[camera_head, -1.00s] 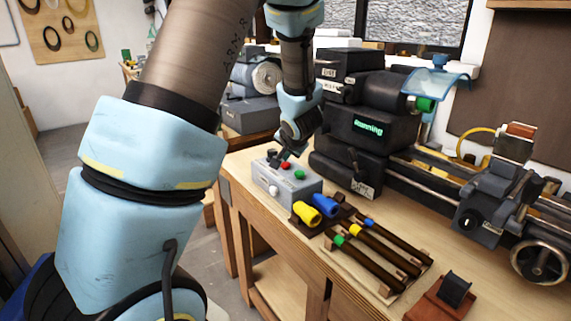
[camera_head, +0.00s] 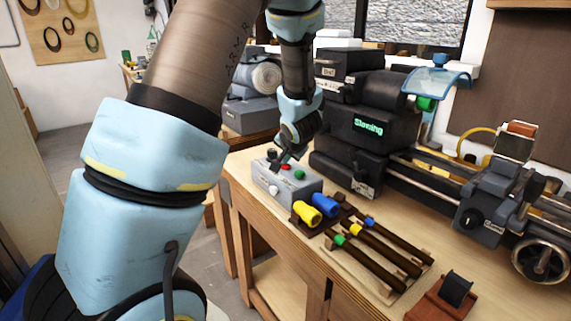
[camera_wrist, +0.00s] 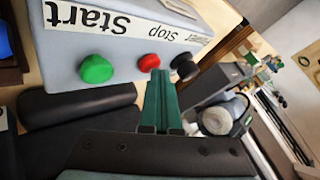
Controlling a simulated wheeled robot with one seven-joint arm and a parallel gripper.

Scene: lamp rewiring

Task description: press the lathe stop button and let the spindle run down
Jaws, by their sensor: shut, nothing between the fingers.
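The grey control box (camera_head: 292,192) stands on the bench with a green button (camera_head: 299,174) and a red button (camera_head: 286,167) on top. In the wrist view the red button (camera_wrist: 150,62) is by the "Stop" label and the green button (camera_wrist: 96,69) by "Start". My gripper (camera_wrist: 160,75) is shut and empty, its tips right at the red button; I cannot tell whether they touch. It also shows over the box in the head view (camera_head: 279,164). The black lathe (camera_head: 345,150) has a lit green display (camera_head: 368,127) reading "Slowing".
A black knob (camera_wrist: 184,67) sits close beside my fingertips. Yellow (camera_head: 306,213) and blue (camera_head: 325,205) pieces and several dark rods (camera_head: 385,250) lie right of the box. A lathe handwheel (camera_head: 540,260) is at far right. The bench's front right is partly clear.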

